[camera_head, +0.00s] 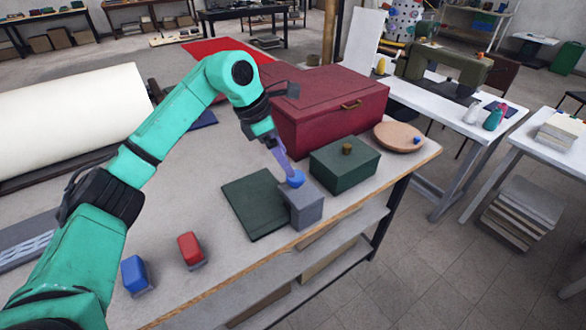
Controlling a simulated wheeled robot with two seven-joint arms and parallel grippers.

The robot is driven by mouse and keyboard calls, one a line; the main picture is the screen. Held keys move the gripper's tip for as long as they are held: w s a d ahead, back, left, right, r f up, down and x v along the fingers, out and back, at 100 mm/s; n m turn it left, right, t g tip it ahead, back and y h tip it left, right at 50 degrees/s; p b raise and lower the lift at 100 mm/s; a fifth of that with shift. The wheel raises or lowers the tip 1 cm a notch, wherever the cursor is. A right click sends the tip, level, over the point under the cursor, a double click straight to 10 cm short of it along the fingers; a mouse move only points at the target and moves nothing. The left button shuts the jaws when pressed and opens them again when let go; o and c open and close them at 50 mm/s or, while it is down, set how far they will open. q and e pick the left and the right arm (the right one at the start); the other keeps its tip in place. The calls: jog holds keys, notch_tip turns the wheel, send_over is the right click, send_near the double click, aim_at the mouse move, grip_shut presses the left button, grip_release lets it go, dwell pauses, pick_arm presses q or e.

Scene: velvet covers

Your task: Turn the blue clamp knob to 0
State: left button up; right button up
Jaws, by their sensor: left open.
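The blue clamp knob (296,178) sits on top of a small grey block (304,208) near the table's front edge. My left gripper (290,171) comes down from above with its purple-grey fingers at the knob. Its jaws are open, and the fingertips seem to be around or touching the knob; the view is too small to tell which. The knob's markings and the 0 cannot be read from here. My right gripper does not show.
A dark green flat cover (254,204) lies left of the block. A green box (344,164) with a brown knob stands at right, a large red chest (328,105) behind. A red block (190,249) and a blue block (134,273) stand front left. A round wooden board (399,138) lies far right.

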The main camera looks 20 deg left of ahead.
aim_at(296, 180)
pick_arm(q)
jog(key=p+x, duration=0.1)
jog(key=x, duration=0.4)
jog(key=shift+w+d+f, duration=0.1)
jog(key=shift+w+f, duration=0.05)
jog(key=shift+w+d+f, duration=0.1)
jog(key=shift+d+f, duration=0.05)
jog(key=shift+f, duration=0.3)
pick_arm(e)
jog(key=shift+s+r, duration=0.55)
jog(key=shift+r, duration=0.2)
pick_arm(q)
jog(key=shift+c, duration=0.3)
jog(key=c, duration=1.3)
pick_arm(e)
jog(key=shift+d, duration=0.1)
